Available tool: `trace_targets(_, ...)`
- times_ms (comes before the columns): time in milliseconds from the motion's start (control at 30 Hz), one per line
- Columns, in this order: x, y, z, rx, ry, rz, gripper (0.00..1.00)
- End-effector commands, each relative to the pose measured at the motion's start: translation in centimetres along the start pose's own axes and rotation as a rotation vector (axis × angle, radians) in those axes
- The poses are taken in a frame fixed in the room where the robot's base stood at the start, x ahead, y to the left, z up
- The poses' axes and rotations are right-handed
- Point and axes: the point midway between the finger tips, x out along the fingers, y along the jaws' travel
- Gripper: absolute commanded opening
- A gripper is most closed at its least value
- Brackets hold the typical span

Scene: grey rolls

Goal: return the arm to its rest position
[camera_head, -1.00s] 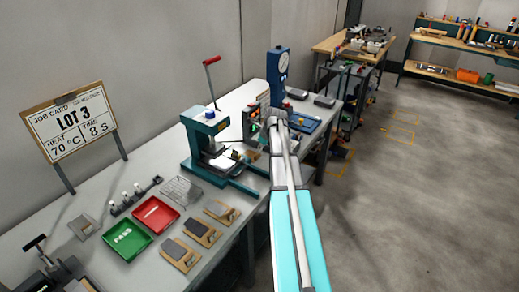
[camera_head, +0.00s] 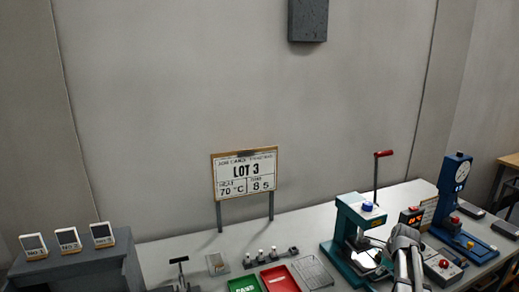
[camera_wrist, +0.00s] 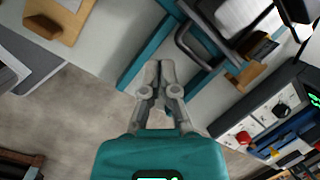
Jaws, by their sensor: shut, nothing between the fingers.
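My gripper (camera_wrist: 158,75) shows in the wrist view with its two grey fingers together and nothing between them. It is above the front edge of the workbench, beside the teal frame of the press. In the head view my arm reaches in at the lower right, in front of the teal press (camera_head: 350,238). The fingertips cannot be made out there.
The bench (camera_head: 205,250) holds a green tray (camera_head: 244,284), a red tray (camera_head: 280,279), a wire rack (camera_head: 314,271) and a blue gauge stand (camera_head: 457,205). A control box (camera_wrist: 268,120) is right of my gripper. Grey floor (camera_wrist: 90,105) lies below. A LOT 3 card (camera_head: 245,174) stands behind.

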Motion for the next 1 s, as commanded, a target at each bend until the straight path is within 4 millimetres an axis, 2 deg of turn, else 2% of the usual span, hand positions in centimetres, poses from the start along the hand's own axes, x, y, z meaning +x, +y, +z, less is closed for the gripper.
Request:
trace_targets(33, 0.1, 1.6, 1.4, -0.09, 0.007, 0.013, 0.0)
trace_targets(100, 0.4, 3.1, 2.9, -0.221, 0.016, 0.029, 0.0)
trace_targets(500, 1.0, 12.5, 10.2, -0.969, 0.041, 0.14, 0.0)
trace_targets(800, 0.9, 19.7, 13.9, -1.524, 0.03, 0.236, 0.0)
trace_targets(1000, 0.7, 23.6, 15.4, -1.833, 0.01, 0.296, 0.0)
